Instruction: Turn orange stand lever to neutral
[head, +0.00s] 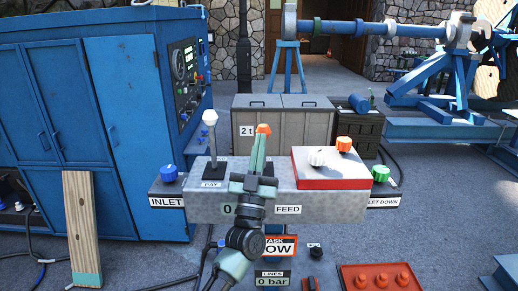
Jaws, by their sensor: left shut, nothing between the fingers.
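The grey control stand (320,205) is in the middle of the head view. Its orange lever knob (263,129) shows just above my left gripper's fingertips. The lever's shaft is hidden behind the fingers, so I cannot tell its tilt or whether the fingers touch it. My left gripper (259,143) is shut and empty, pointing up and away over the stand's front edge. A white-knobbed lever (209,118) stands roughly upright to the left of it. My right gripper is not in view.
A red-edged box (325,181) with a white knob (316,156) and an orange knob (343,145) sits on the stand's right. Blue (169,173) and green (380,173) knobs flank the stand. A blue cabinet (90,110) stands left; a wooden plank (82,220) leans there.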

